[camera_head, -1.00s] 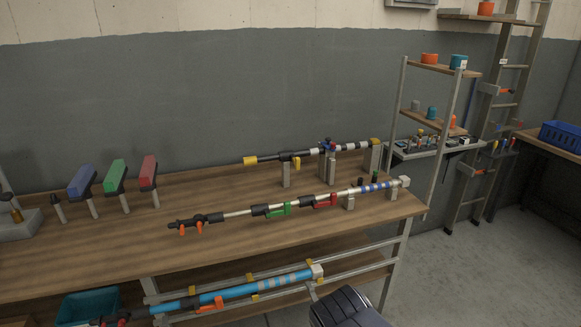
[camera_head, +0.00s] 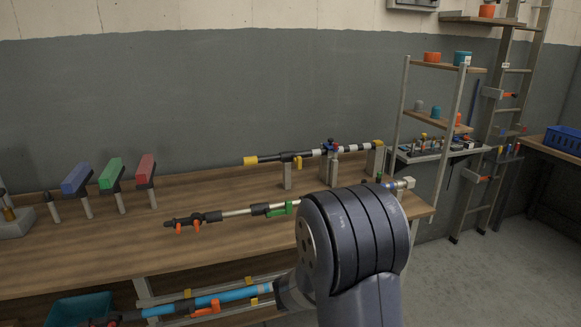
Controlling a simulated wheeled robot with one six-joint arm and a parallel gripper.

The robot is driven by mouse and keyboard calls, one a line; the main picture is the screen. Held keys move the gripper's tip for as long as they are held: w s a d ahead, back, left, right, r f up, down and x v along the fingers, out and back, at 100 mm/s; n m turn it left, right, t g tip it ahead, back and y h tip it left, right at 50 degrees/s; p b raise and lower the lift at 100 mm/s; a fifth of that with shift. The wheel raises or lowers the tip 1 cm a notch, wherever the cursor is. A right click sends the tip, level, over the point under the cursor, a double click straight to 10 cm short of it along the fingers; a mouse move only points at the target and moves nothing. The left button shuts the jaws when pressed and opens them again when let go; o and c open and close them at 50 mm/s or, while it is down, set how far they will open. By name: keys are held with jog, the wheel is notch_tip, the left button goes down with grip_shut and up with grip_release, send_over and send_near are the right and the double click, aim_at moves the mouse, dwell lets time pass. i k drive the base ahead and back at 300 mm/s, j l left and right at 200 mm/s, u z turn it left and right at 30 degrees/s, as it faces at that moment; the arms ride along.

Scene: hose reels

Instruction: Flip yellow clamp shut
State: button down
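A back pole (camera_head: 318,152) lies across grey posts on the bench, with a yellow cap (camera_head: 250,160) at its left end. A small yellow clamp (camera_head: 298,162) hangs at a black collar on this pole; I cannot tell how far open it is. A yellow piece (camera_head: 378,143) also shows at the pole's right end. My arm (camera_head: 350,240) rises in the lower right foreground and covers part of the bench. My gripper does not show.
A front pole (camera_head: 235,212) with orange levers and a green clamp (camera_head: 280,210) lies nearer; my arm hides its right part. Blue, green and red blocks stand at left. Shelving (camera_head: 443,121) stands right. The bench top (camera_head: 90,255) is clear at front left.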

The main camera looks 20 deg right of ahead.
aim_at(298, 161)
jog(key=u, duration=0.5)
jog(key=i+l+u, duration=0.45)
jog(key=l, duration=0.2)
jog(key=i+l+u, duration=0.2)
jog(key=l, duration=0.2)
jog(key=i+l+u, duration=0.2)
jog(key=l, duration=0.2)
jog(key=i+l, duration=0.15)
jog(key=l, duration=0.2)
jog(key=i+l, duration=0.15)
jog(key=l, duration=0.2)
